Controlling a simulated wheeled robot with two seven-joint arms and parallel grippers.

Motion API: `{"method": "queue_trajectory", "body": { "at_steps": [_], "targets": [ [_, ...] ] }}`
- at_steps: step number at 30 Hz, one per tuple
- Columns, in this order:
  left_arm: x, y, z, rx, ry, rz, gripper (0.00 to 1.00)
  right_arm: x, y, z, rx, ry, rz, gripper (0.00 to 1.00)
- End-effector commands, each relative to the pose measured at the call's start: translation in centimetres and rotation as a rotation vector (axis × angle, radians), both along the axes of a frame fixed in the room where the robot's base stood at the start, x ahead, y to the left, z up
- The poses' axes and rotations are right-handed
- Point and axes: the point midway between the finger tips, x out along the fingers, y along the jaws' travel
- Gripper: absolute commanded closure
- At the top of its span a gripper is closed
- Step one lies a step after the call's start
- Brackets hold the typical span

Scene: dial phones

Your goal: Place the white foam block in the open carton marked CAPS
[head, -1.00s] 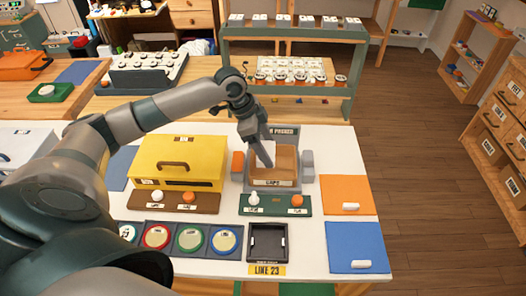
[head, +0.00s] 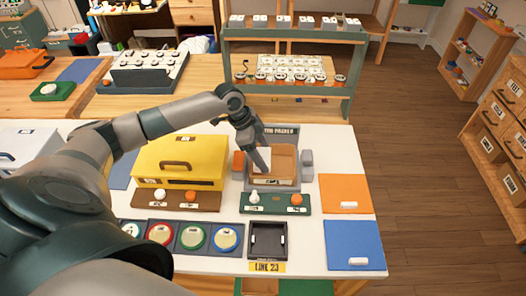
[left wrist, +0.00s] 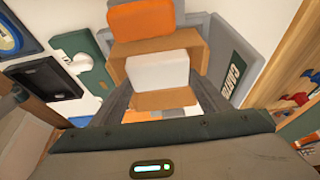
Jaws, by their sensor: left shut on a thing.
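The open brown carton (head: 285,162) stands in a grey holder at the centre of the white table, with a small label on its front. My left gripper (head: 262,160) is at the carton's left part, pointing down. It is shut on the white foam block (head: 263,153), which is partly hidden by the fingers. In the left wrist view the block (left wrist: 158,72) sits between the fingertips, in front of the carton (left wrist: 192,40). I cannot tell whether it touches the carton. My right gripper is not in view.
An orange block (head: 238,163) and a grey block (head: 306,165) flank the carton. A yellow box (head: 180,150) stands to the left. A green panel with white and orange knobs (head: 275,205) lies in front, near a black tray (head: 267,240). Orange (head: 345,185) and blue (head: 350,240) mats lie at right.

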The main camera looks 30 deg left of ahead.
Motion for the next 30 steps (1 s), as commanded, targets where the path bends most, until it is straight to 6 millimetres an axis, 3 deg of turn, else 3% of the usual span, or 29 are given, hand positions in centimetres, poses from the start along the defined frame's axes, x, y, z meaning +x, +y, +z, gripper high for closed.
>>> {"method": "queue_trajectory", "body": {
  "at_steps": [27, 28, 30],
  "targets": [
    [0.0, 0.0, -1.4, 0.001, -0.001, -0.001, 0.52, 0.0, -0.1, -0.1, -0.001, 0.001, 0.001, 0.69],
    [0.0, 0.0, -1.4, 0.001, -0.001, -0.001, 0.23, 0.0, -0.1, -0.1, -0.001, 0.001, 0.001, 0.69],
    [0.0, 0.0, -1.4, 0.001, -0.001, -0.001, 0.23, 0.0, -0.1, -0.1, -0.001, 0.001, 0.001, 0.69]
  ]
}}
